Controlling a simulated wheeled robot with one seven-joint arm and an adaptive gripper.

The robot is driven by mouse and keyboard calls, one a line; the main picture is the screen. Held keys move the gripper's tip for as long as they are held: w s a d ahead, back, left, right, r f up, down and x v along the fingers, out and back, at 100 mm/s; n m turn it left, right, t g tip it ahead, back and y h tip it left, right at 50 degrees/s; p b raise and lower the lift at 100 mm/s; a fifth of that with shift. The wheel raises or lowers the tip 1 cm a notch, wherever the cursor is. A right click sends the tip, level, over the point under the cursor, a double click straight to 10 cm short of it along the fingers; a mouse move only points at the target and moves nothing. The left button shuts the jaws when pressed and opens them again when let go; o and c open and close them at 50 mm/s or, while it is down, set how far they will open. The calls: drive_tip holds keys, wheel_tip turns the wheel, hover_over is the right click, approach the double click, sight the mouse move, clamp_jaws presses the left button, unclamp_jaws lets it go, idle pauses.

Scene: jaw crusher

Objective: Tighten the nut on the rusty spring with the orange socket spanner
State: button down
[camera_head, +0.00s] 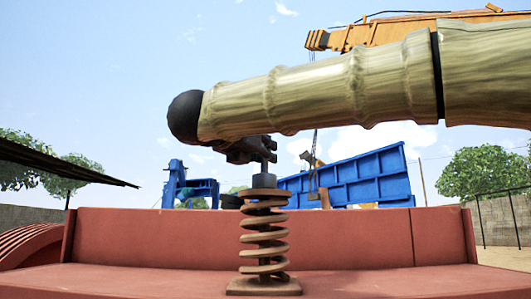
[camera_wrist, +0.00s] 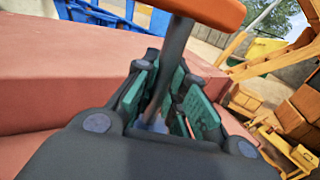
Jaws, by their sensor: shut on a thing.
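The rusty coil spring (camera_head: 264,235) stands upright on a small plate on the red machine body in the head view. My gripper (camera_head: 250,150) is directly above it, partly hidden under my arm. In the wrist view, my gripper's green-padded fingers (camera_wrist: 172,100) are shut around the dark shaft of the orange socket spanner (camera_wrist: 210,10), whose orange handle crosses the top. In the head view, a dark grey cylinder (camera_head: 264,181) sits at the spring's top, below a thin shaft. I cannot tell whether it is the socket or the nut; no separate nut shows.
The red machine body (camera_head: 340,238) has a raised wall behind the spring. A blue container (camera_head: 355,175) and an orange crane boom (camera_head: 390,32) are in the background. Yellow machinery (camera_wrist: 275,130) shows right in the wrist view. Air beside the spring is clear.

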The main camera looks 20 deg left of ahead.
drive_tip(key=shift+r+p, duration=0.4)
drive_tip(key=shift+r, duration=0.8)
idle(1.5)
drive_tip(key=shift+r+p, duration=0.3)
drive_tip(key=shift+r, duration=1.05)
